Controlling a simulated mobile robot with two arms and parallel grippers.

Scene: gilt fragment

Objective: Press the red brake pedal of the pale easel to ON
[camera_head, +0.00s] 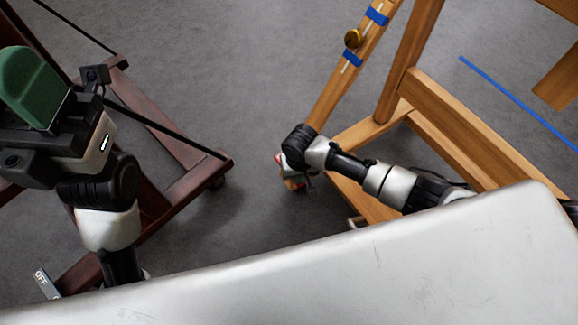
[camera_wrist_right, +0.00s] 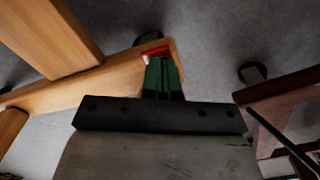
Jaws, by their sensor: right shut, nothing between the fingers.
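The pale easel (camera_head: 440,115) is light wood and stands at the right in the head view. Its red brake pedal (camera_wrist_right: 153,51) shows at the end of a pale foot beam in the wrist view, partly hidden by my fingers. My right gripper (camera_wrist_right: 163,62) is shut and empty, its green fingertips overlapping the pedal; I cannot tell whether they touch. In the head view my right wrist hides most of the pedal, and its ON/OFF marking is not readable. My left gripper (camera_head: 32,85) is raised at the left, far from the pale easel; its finger gap is not clear.
A dark red-brown easel (camera_head: 190,195) stands at the left, with a grey pedal plate (camera_head: 44,283) marked OFF. Blue tape (camera_head: 520,105) lies on the grey floor at the right. Bare floor (camera_head: 240,90) separates the easels.

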